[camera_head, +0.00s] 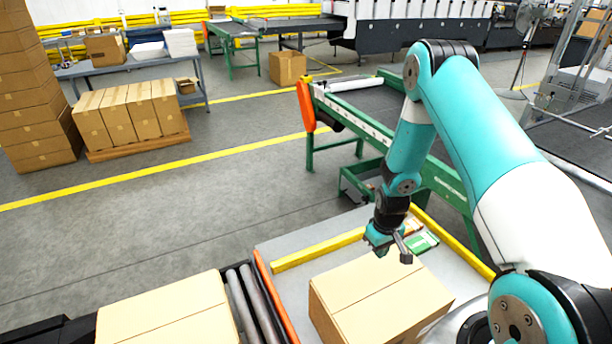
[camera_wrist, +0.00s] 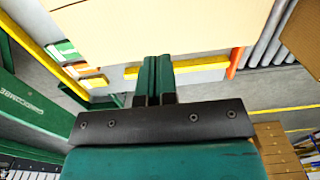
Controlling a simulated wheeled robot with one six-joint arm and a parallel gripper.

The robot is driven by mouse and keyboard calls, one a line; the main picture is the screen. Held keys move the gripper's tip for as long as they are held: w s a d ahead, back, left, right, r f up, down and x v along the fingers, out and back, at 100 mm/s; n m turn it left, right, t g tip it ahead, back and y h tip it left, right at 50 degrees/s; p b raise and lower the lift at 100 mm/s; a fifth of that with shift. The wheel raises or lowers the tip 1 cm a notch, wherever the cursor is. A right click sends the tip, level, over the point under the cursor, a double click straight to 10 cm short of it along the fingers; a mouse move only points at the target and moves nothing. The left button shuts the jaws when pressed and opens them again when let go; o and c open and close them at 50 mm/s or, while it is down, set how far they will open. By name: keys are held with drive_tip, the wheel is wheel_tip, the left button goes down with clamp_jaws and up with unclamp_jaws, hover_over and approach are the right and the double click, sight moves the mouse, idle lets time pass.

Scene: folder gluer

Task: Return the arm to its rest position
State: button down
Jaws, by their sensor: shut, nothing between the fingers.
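My teal arm (camera_head: 470,120) reaches up from the lower right and bends down at its elbow. My gripper (camera_head: 405,258) hangs over the far edge of a closed cardboard box (camera_head: 380,300) on a grey table. In the wrist view my gripper (camera_wrist: 155,62) has its two green fingers together, with nothing between them. The box's tan top (camera_wrist: 180,25) fills the upper part of that view, just beyond the fingertips. I cannot tell whether they touch it.
The grey table (camera_head: 300,243) has yellow rails and small green and orange packs (camera_head: 422,242). A second box (camera_head: 170,310) sits by rollers (camera_head: 250,300) at left. A green-framed conveyor (camera_head: 350,125) stands behind my arm. Open floor (camera_head: 150,220) lies left.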

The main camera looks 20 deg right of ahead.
drive_tip(key=s+a+r+n+t+y+b, duration=0.1)
drive_tip(key=a+r+n+y+b, duration=0.2)
drive_tip(key=a+r+b, duration=1)
drive_tip(key=s+a+r+n, duration=0.1)
drive_tip(key=s+a+r, duration=0.4)
drive_tip(key=s+a, duration=0.2)
drive_tip(key=s+a+r+n+g+y, duration=0.1)
drive_tip(key=s+a+r+n, duration=0.1)
drive_tip(key=s+a+r, duration=0.4)
drive_tip(key=s+a, duration=0.1)
drive_tip(key=s, duration=0.3)
drive_tip(key=shift+s+r, duration=0.15)
drive_tip(key=shift+s, duration=0.1)
